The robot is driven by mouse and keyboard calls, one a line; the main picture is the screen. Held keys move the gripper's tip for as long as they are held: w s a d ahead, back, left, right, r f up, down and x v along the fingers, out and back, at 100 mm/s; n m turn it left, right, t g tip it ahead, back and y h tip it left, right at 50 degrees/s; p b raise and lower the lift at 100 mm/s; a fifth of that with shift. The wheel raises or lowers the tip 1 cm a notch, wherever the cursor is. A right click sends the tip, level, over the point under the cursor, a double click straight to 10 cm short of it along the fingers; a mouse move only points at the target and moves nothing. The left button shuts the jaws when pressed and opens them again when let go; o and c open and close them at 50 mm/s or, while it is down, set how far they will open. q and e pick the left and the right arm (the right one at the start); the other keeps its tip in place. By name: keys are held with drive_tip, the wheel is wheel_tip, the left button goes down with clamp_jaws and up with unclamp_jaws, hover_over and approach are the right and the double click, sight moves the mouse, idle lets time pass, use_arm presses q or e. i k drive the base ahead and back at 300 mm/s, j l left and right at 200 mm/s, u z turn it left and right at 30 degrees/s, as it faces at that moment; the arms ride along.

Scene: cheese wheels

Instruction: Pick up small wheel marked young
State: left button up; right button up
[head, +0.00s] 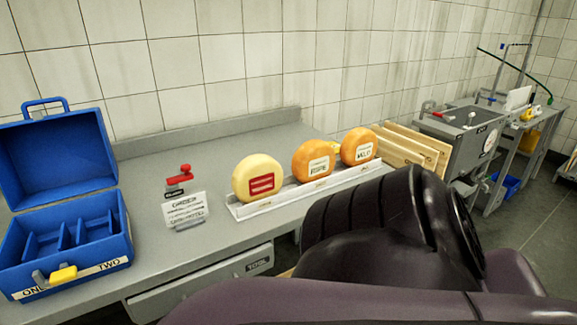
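Three small cheese wheels stand upright in a row on a long white rack on the grey counter, in the head view. The left one is a pale yellow wheel (243,172) with a red striped label whose words I cannot read. The middle one is an orange wheel (302,155) with a white label that seems to read "RIPE". The right one is an orange wheel (349,143) with a white label too blurred to read surely. I cannot make out the word "young" on any wheel. Neither gripper shows; my dark arm fills the lower right.
An open blue box (112,226) with compartments marked ONE and TWO stands at the left. A red-handled stamp (181,178) and a white card (185,209) stand between box and wheels. Wooden boards (413,143) and a sink (463,118) lie beyond. The counter's back (165,155) is clear.

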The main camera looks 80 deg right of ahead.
sight(258, 177)
drive_tip(key=z, duration=2.2)
